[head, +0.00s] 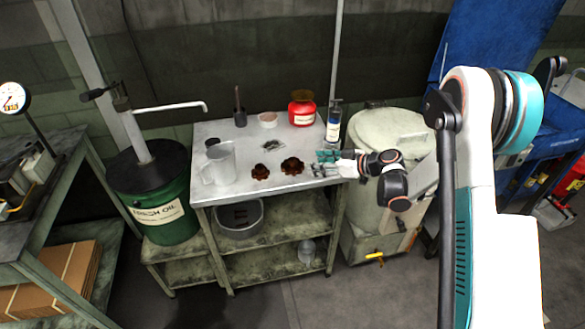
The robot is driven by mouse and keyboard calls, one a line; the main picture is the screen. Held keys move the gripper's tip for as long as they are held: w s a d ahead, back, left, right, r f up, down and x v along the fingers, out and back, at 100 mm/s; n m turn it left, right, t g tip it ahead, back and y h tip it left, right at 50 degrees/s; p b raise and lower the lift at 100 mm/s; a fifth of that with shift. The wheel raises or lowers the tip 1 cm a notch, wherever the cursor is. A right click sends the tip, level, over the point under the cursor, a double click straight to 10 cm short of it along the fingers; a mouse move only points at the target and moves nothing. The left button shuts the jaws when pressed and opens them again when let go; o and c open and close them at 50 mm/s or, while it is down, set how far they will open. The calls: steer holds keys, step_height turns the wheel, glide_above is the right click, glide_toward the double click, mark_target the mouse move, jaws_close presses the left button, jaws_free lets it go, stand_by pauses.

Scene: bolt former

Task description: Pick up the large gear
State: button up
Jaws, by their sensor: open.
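Two dark brown, toothed pieces lie flat on the grey metal table (232,187), near its front edge. The right gear (292,165) looks slightly larger than the left gear (260,172), but I cannot tell for certain which is the large one. My gripper (319,163) has teal fingers and reaches in over the table's right end. It is open and empty, just right of the right gear and apart from it. The exact height of the fingers above the table is hard to judge.
A clear jug (218,165) stands left of the gears. Small dark parts (267,145) lie mid-table. A pale drum (385,140) stands right.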

mark_target(294, 160)
steer(key=b+x, duration=0.3)
steer(key=x, duration=0.6)
steer(key=shift+w+r, duration=0.15)
steer(key=shift+r, duration=0.1)
jaws_close()
